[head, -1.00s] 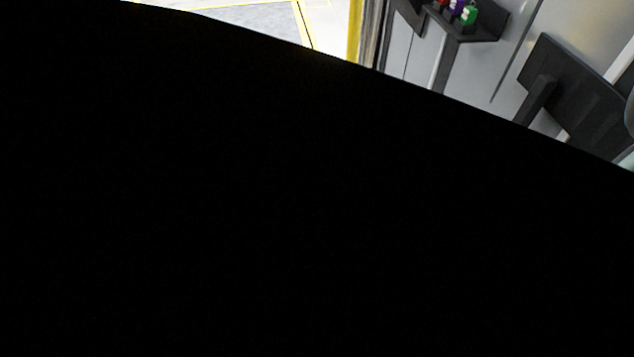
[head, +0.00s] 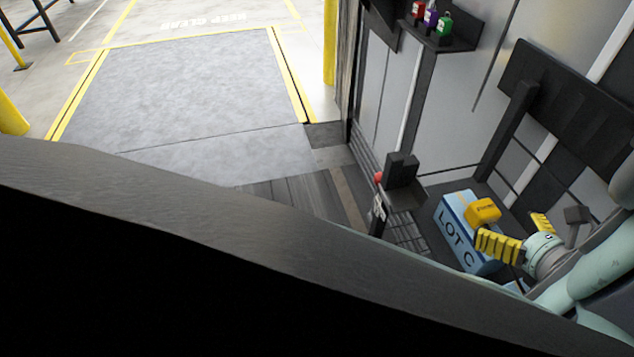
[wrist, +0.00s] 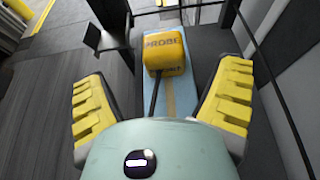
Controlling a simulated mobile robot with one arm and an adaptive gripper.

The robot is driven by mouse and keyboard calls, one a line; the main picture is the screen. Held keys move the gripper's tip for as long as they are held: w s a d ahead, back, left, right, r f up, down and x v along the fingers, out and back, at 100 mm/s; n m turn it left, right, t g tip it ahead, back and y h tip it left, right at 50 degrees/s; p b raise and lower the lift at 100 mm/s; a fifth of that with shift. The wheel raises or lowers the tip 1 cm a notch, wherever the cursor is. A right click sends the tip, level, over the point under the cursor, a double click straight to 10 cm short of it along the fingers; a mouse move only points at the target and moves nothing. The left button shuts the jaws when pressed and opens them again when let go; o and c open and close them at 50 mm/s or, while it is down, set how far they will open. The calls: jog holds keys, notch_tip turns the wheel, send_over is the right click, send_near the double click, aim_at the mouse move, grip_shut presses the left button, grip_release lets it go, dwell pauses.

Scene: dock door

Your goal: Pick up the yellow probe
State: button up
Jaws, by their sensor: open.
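The yellow probe (head: 483,211) sits on top of a blue box marked LOT C (head: 452,238) at the lower right of the head view. In the wrist view the probe (wrist: 164,50), with dark lettering on it, lies ahead between the two yellow fingers, and the blue box (wrist: 205,45) is under it. My gripper (wrist: 165,95) is open, with a finger on each side and clear gaps to the probe. In the head view my gripper (head: 520,232) is close beside the probe, at its right. A dark rod runs from the probe toward my wrist.
A black stand with a red knob (head: 402,185) is left of the blue box. A wall shelf (head: 445,40) holds small red, purple and green containers. A dark panel (head: 570,95) is at upper right. Open grey floor (head: 190,90) with yellow lines lies at left. A large dark shape covers the lower left.

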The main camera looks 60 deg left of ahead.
aim_at(494, 217)
jog(key=shift+p+x, duration=0.9)
jog(key=shift+x, duration=2.2)
jog(key=shift+w, duration=0.15)
jog(key=shift+d, duration=0.15)
jog(key=c, duration=1.3)
